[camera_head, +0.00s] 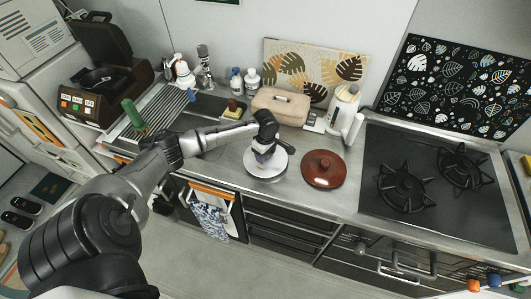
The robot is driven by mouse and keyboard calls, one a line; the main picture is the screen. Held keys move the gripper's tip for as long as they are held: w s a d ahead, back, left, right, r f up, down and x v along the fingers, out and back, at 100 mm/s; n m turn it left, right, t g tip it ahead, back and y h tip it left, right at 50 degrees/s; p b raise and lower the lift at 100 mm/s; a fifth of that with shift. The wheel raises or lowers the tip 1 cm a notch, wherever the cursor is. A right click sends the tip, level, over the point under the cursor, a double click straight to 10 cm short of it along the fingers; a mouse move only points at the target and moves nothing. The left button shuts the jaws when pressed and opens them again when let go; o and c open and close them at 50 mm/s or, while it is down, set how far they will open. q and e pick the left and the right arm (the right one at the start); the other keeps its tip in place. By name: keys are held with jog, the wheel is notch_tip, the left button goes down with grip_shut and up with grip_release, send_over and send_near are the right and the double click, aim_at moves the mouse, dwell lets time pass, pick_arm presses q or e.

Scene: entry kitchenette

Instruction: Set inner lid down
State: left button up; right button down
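My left gripper (264,152) comes in from the left and points down over the middle of the white disc. Its fingertips are at the disc's centre, where any knob is hidden. The view is too small to tell whether the fingers are shut on it, or whether the disc rests on the counter or is just above it. The reddish-brown lid lies flat on the counter. My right gripper is not in view.
A gas stove (405,190) is at the right. A sink (205,113) and a green bottle-like object (134,114) are at the left. Some counter right of the reddish-brown lid is bare.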

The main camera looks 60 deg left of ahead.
pick_arm(q)
jog(key=shift+o, duration=0.6)
notch_tip(320, 180, up, 12)
jog(key=s+d+f+m, duration=0.1)
jog(key=d+f+m, duration=0.1)
jog(key=d+f, duration=0.1)
jog(key=s+d+f+m, duration=0.2)
jog(key=d+f+m, duration=0.1)
jog(key=d, duration=0.2)
jog(key=s+d+f+m, duration=0.1)
jog(key=d+f+m, duration=0.1)
jog(key=d+f, duration=0.1)
jog(key=shift+s+d+f+m, duration=0.2)
jog(key=shift+d+f+m, duration=0.1)
jog(key=shift+d+f, duration=0.1)
jog(key=s+d+f+m+t, duration=0.1)
jog(key=s+d+f+m, duration=0.4)
jog(key=d, duration=0.4)
jog(key=s+d+r+m+t, duration=0.2)
jog(key=s+d+r+m, duration=0.2)
jog(key=s+d+m, duration=0.6)
jog(key=s+m, duration=0.1)
jog(key=s, duration=0.3)
jog(key=shift+s+r+t, duration=0.15)
jog(key=shift+t, duration=0.15)
